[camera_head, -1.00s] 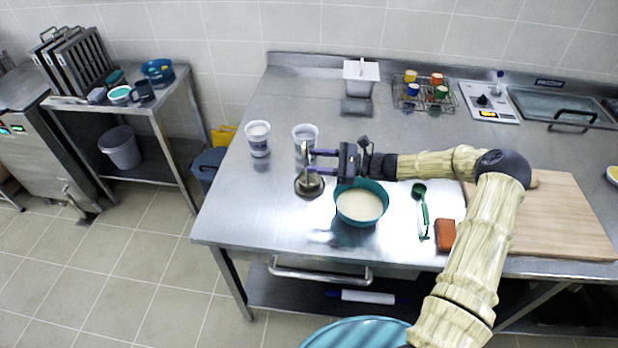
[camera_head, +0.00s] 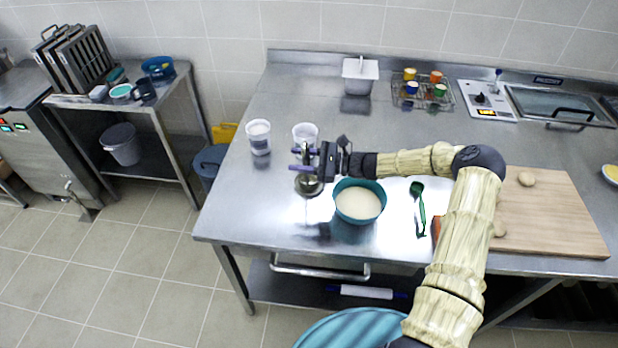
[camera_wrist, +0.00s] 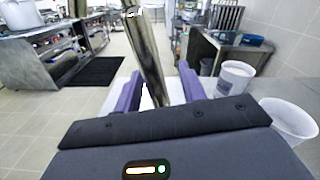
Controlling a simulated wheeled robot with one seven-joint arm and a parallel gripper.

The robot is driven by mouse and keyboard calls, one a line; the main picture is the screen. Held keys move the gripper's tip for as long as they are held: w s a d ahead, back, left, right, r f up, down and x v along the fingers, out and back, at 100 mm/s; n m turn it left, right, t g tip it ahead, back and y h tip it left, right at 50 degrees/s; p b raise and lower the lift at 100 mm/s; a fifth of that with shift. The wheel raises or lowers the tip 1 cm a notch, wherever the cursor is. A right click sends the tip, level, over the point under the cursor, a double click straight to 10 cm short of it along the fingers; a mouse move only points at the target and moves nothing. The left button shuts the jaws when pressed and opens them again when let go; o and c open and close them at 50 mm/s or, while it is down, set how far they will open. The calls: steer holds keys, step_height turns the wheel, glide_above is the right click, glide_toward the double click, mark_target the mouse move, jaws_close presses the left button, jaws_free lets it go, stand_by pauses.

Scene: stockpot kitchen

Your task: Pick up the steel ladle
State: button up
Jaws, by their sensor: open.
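The steel ladle (camera_head: 308,186) stands on the steel counter with its round, dark, shiny bowl end down, left of the teal bowl. Its handle rises past my gripper (camera_head: 298,160). In the wrist view the shiny metal handle of the ladle (camera_wrist: 148,50) stands upright, slightly tilted, between the two purple fingers of my gripper (camera_wrist: 160,70). The fingers are open, one on each side of the handle, with a gap visible. The ladle's lower end is hidden in the wrist view by my gripper body.
The teal bowl (camera_head: 359,201) of pale contents is close to the right. Two white tubs (camera_head: 259,137) (camera_head: 305,135) stand behind and left. A green-handled tool (camera_head: 419,208) and a cutting board (camera_head: 552,212) lie further right. The counter front left is clear.

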steer(key=shift+c, duration=0.4)
jaws_close()
steer(key=shift+r, duration=0.15)
step_height(320, 180, up, 10)
steer(key=b, duration=0.3)
stand_by(0.5)
